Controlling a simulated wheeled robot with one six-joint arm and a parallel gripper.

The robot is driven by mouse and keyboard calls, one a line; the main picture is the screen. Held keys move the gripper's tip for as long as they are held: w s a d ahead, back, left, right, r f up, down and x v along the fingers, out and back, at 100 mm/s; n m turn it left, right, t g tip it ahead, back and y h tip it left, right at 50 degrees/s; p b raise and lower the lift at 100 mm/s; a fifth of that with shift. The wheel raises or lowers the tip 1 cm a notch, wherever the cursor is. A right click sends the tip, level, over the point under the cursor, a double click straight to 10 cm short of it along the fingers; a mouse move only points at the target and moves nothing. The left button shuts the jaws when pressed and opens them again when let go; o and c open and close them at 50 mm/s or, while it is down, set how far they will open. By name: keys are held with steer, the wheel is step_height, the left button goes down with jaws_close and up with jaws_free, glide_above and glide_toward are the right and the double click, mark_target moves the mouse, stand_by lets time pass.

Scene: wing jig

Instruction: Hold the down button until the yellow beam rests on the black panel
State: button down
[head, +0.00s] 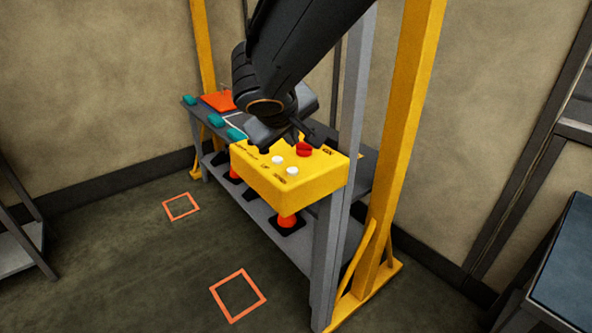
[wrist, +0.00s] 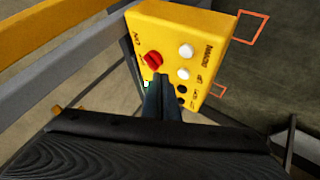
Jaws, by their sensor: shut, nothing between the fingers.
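A yellow control box (head: 290,185) with a red knob (head: 304,150) and two white buttons (head: 292,171) is fixed by a grey post. The nearer white button has a label that seems to read DOWN; in the wrist view this button (wrist: 186,50) is the one farther from my fingers. Black buttons (wrist: 182,89) sit beyond the white ones. My gripper (wrist: 162,80) is shut and empty, its tips over the box near the red knob; contact cannot be told. Yellow uprights (head: 410,130) stand at both ends of the bench. I cannot identify the beam or the black panel for certain.
The grey bench (head: 255,205) has a dark top and a lower shelf with orange cones (head: 287,221). Teal blocks (head: 237,134) and an orange item (head: 217,100) lie on top. A blue-topped table (head: 565,260) stands at right. The floor in front is clear, with orange square markings (head: 238,295).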

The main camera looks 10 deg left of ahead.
mark_target(292, 172)
step_height(292, 172, down, 3)
steer(key=shift+r+b, duration=0.2)
steer(key=shift+b, duration=0.45)
steer(key=shift+f+b, duration=1)
steer(key=shift+b, duration=0.2)
steer(key=shift+f+b, duration=0.85)
steer(key=shift+b, duration=0.55)
stand_by(1.2)
steer(key=shift+r, duration=0.2)
stand_by(2.8)
steer(key=shift+r+p, duration=0.45)
steer(key=shift+r, duration=0.25)
